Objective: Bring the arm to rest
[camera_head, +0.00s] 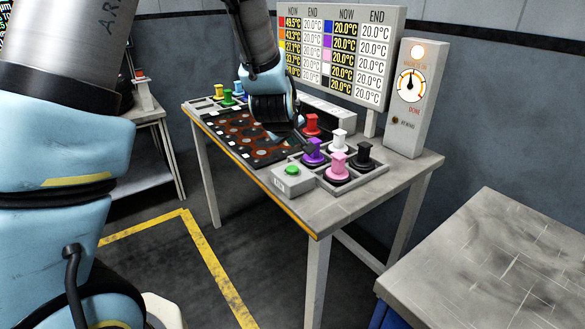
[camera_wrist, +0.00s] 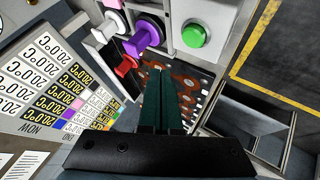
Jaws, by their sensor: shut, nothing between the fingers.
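My arm reaches in from the upper left in the head view, bent down over the table (camera_head: 385,196). My gripper (camera_head: 305,146) hangs near the purple knobbed piece (camera_head: 312,158); its fingertips are dark and hard to make out there, and I cannot tell the gap. In the wrist view my gripper (camera_wrist: 163,76) shows two dark green fingers pressed together with nothing between them. They overlap the dark board with brown round patches (camera_wrist: 188,82); the red piece (camera_wrist: 126,66) and purple piece (camera_wrist: 146,36) are up and left of them.
A grey tray (camera_head: 360,184) holds knobbed pieces, close to my gripper. A green-button box (camera_head: 292,181) stands at the front edge. A temperature display (camera_head: 345,45) and dial panel (camera_head: 408,98) rise behind. More pieces (camera_head: 227,97) stand far left. Another table (camera_head: 500,265) is at right.

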